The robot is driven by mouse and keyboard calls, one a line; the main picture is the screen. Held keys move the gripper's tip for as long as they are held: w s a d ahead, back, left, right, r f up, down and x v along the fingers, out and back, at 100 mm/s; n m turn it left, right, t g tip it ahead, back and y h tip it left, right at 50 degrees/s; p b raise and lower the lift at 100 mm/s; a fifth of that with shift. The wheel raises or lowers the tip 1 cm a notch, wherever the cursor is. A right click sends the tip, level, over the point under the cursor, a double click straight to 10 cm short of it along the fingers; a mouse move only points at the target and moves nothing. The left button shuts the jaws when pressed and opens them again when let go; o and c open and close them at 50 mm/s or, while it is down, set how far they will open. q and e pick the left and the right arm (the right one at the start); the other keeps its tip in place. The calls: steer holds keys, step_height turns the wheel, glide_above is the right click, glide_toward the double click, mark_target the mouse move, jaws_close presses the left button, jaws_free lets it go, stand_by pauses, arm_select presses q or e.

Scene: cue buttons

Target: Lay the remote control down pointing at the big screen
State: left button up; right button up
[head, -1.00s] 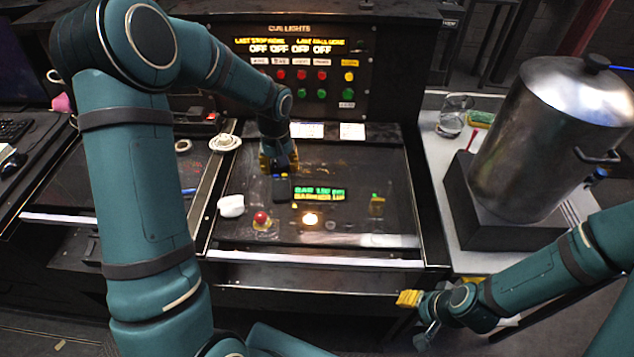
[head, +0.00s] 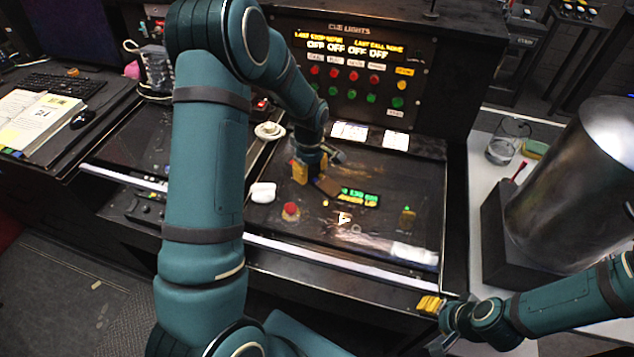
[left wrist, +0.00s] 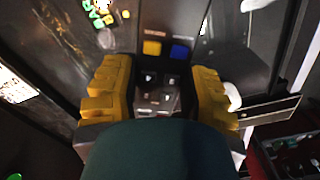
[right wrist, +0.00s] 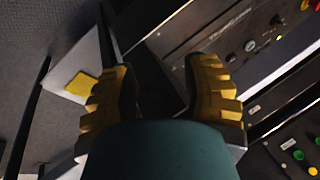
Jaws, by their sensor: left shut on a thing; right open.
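My left gripper (head: 311,170) is low over the dark desk panel (head: 400,180). It is shut on a dark remote control (head: 328,187), whose visible end points right and toward the front. In the left wrist view the remote control (left wrist: 166,62) shows a yellow and a blue square between the fingers (left wrist: 160,95). I cannot tell whether it touches the desk. My right gripper (head: 438,322) is open and empty at the front right; its fingers show apart in the right wrist view (right wrist: 165,90). I cannot make out a big screen for certain.
A white object (head: 262,192), a red button (head: 291,210) and a white cup (head: 269,130) are nearby. The cue lights panel (head: 350,65) stands behind. A large pot (head: 580,180) is right, an open book (head: 40,122) left.

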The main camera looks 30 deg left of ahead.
mark_target(311, 187)
arm_select(q)
steer(key=shift+f, duration=2.3)
steer(key=shift+d, duration=0.1)
steer(key=shift+f+b, duration=0.2)
steer(key=shift+b, duration=0.1)
steer(key=o, duration=1.2)
steer(key=shift+c, duration=0.2)
steer(key=shift+r, duration=0.15)
steer(key=shift+r, duration=0.15)
step_height(311, 187, up, 12)
steer(key=shift+f+p, duration=0.1)
steer(key=shift+p, duration=0.5)
